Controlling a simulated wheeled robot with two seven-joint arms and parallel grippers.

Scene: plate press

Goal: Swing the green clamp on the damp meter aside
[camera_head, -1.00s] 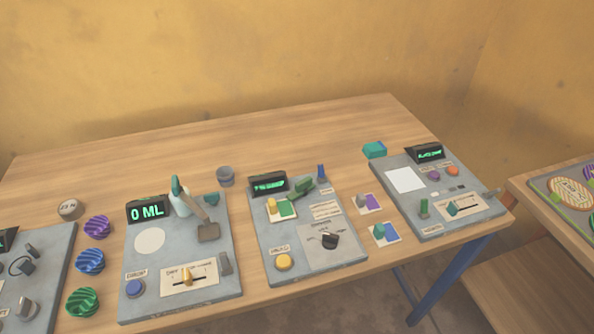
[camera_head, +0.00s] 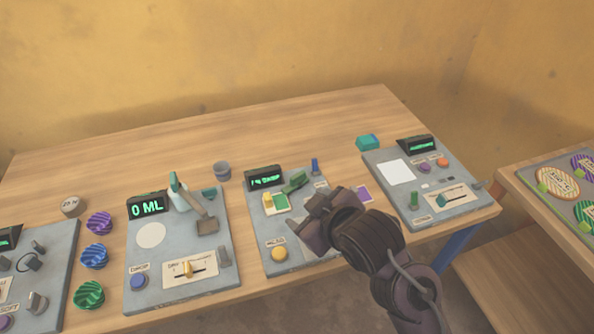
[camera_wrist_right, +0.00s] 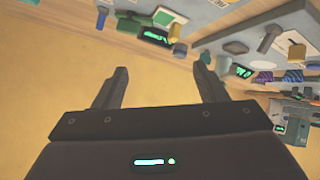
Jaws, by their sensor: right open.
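The damp meter is most likely the middle grey panel (camera_head: 256,215), whose small green-lit display (camera_head: 265,178) is hard to read. A green clamp (camera_head: 296,182) lies at a slant at its upper part, beside a pale plate with a yellow block (camera_head: 268,201) and a green block (camera_head: 281,202). My right gripper (camera_head: 322,205) is over the right part of this panel, in front of and right of the clamp, and hides the panel's dial. In the right wrist view its two fingers (camera_wrist_right: 157,85) are apart with nothing between them. My left gripper is not in view.
A panel reading 0 ML (camera_head: 162,280) stands to the left and another grey panel (camera_head: 450,212) to the right. The table's back (camera_head: 220,135) is clear.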

